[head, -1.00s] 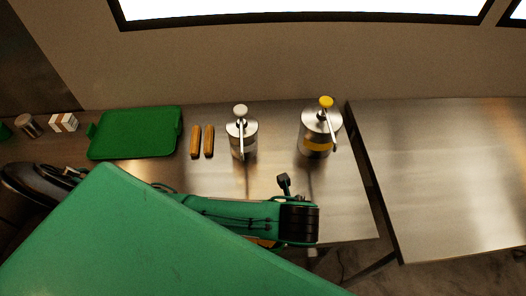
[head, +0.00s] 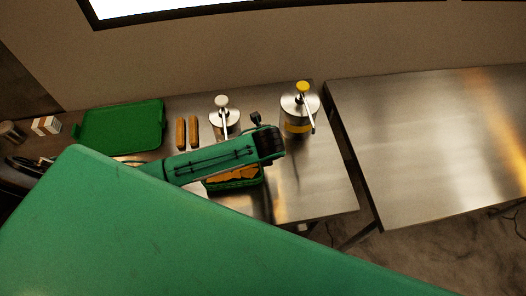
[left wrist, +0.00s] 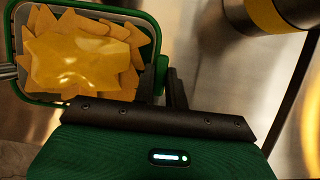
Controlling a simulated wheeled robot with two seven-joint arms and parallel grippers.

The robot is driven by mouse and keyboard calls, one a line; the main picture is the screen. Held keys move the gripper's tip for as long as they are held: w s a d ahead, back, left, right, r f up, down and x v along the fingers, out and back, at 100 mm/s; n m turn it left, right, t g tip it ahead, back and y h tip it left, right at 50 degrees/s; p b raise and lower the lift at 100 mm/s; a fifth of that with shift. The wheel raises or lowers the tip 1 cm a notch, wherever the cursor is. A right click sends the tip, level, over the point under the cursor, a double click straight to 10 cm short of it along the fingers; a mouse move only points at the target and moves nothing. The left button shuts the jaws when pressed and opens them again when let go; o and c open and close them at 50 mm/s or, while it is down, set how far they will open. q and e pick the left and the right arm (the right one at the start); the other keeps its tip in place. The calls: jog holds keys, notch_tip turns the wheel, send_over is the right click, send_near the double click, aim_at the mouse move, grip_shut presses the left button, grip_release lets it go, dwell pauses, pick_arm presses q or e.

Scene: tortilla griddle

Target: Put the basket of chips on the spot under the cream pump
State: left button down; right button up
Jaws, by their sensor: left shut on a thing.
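The green basket of chips (head: 236,186) is partly hidden under my left forearm in the head view. It also shows at the upper left of the left wrist view (left wrist: 20,92), with glossy yellow sauce on the chips. My left gripper (left wrist: 174,88) is shut on the basket's right side. Its fingertips are hidden in the head view. The cream pump (head: 224,117), a steel can with a white knob, stands just behind the basket, its lower part hidden by my arm. I cannot tell whether the basket touches the counter. My right gripper is not in view.
A yellow-banded pump (head: 296,122) stands close by on the right and shows in the left wrist view (left wrist: 268,14). Two brown bars (head: 187,132) and a green tray (head: 120,127) lie to the left. The counter's front right is clear. A gap separates the right table (head: 420,150).

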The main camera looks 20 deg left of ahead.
pick_arm(q)
jog(key=shift+f, duration=0.55)
jog(key=c, duration=1.4)
grip_release()
jog(key=shift+f, duration=0.1)
jog(key=shift+c, duration=0.2)
jog(key=shift+d+r, duration=0.1)
jog(key=shift+r, duration=0.25)
jog(key=b+v, duration=0.4)
jog(key=v, duration=0.7)
jog(key=shift+s+r, duration=0.15)
jog(key=shift+r, duration=0.1)
jog(key=shift+f, duration=0.1)
